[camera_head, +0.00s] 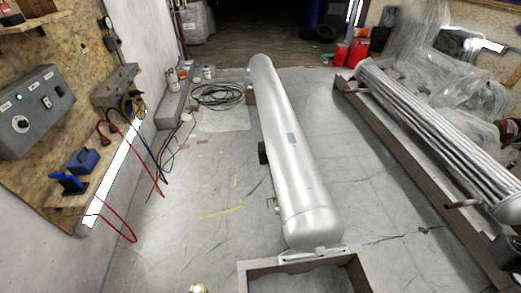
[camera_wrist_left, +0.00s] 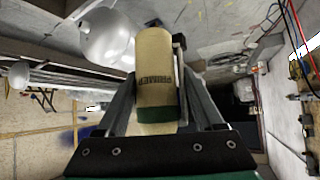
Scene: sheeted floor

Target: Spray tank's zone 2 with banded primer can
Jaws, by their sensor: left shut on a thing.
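The tank (camera_head: 290,150) is a long pale silver cylinder with rounded ends, lying lengthwise mid-floor on low supports. In the left wrist view, a rounded silver end (camera_wrist_left: 106,36), apparently the tank's, shows beyond the can. The primer can (camera_wrist_left: 155,62) is tan with a dark green band and the word PRIMER. My left gripper (camera_wrist_left: 157,88) is shut on it, with a finger on either side. The can appears apart from the tank. My right gripper is not in view.
A wooden frame (camera_head: 256,270) stands at the tank's near end. A ribbed tube bundle (camera_head: 430,125) lies on a cradle at right. At left are a wall panel with a grey control box (camera_head: 35,110), cables (camera_head: 218,95) and small bottles (camera_head: 207,73). Floor left of the tank is mostly clear.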

